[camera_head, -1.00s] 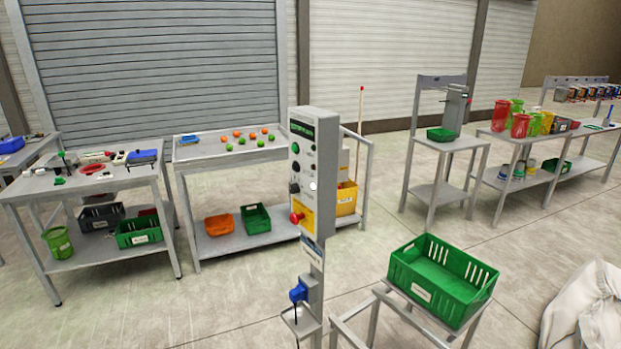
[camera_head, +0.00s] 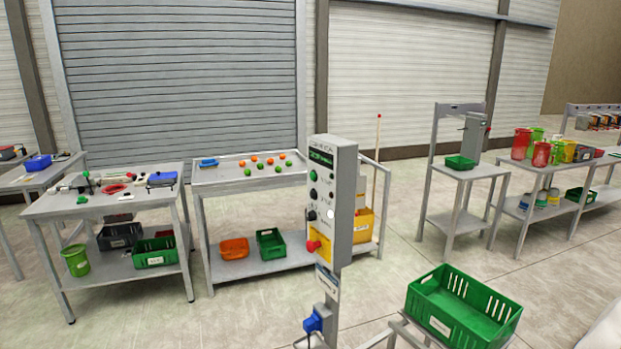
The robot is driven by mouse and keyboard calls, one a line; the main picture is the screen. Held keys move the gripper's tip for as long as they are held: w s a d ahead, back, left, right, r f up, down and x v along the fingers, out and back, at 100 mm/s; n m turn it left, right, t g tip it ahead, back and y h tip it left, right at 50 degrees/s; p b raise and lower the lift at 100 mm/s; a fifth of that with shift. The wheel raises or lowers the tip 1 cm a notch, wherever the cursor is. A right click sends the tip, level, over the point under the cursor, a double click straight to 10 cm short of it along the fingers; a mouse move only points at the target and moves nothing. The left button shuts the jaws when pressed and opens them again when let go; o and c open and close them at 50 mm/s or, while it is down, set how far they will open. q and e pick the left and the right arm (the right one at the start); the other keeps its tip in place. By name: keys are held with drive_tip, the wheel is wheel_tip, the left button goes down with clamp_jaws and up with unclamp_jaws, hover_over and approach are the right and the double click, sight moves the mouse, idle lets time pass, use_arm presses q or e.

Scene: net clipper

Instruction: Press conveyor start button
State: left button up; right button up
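A grey control box (camera_head: 335,200) stands on a post right of the picture's middle. Its front has a green display (camera_head: 321,158) at the top and a column of small buttons and knobs below it. A green button (camera_head: 314,176) sits just under the display, with dark knobs lower down. A red mushroom button (camera_head: 313,245) on a yellow plate is at the bottom. The labels are too small to read, so I cannot tell which button starts the conveyor. Neither of my grippers shows in the head view.
A green crate (camera_head: 463,308) stands on a frame right of the post. A table with orange and green balls (camera_head: 252,170) is behind the box. A tool table (camera_head: 75,207) stands at left. A blue object (camera_head: 313,322) hangs on the post. Open floor lies at right.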

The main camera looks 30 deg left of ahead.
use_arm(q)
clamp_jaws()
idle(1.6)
